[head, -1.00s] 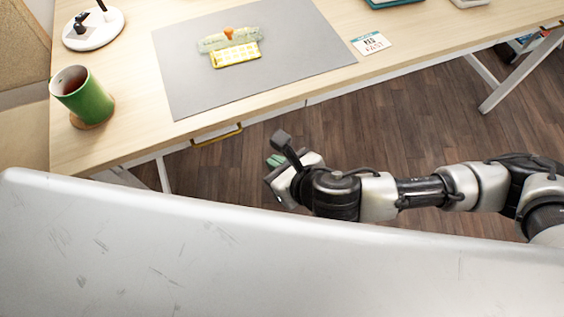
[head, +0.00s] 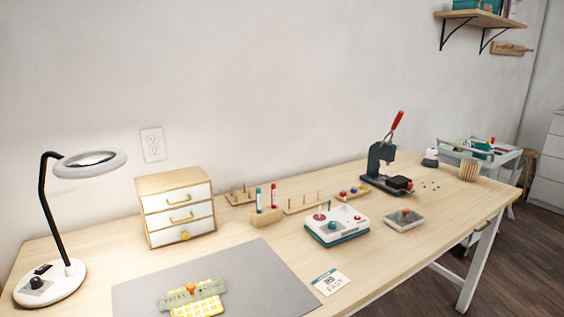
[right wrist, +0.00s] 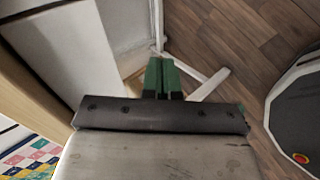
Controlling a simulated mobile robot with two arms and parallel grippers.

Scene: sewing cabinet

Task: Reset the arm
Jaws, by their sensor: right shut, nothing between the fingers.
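My right gripper (right wrist: 161,76) shows in the right wrist view with its two green fingertips together and nothing between them. It points down past a white frame and table leg toward the wooden floor, clear of any object. Neither gripper shows in the head view now. My left gripper is not seen in any current frame.
The wooden table (head: 370,228) holds a grey mat (head: 262,275), a magnifier lamp (head: 90,165), a small drawer cabinet (head: 175,207), a white-and-teal device (head: 337,225) and a black press with a red handle (head: 381,165). A patterned cloth (right wrist: 30,157) lies lower left in the wrist view.

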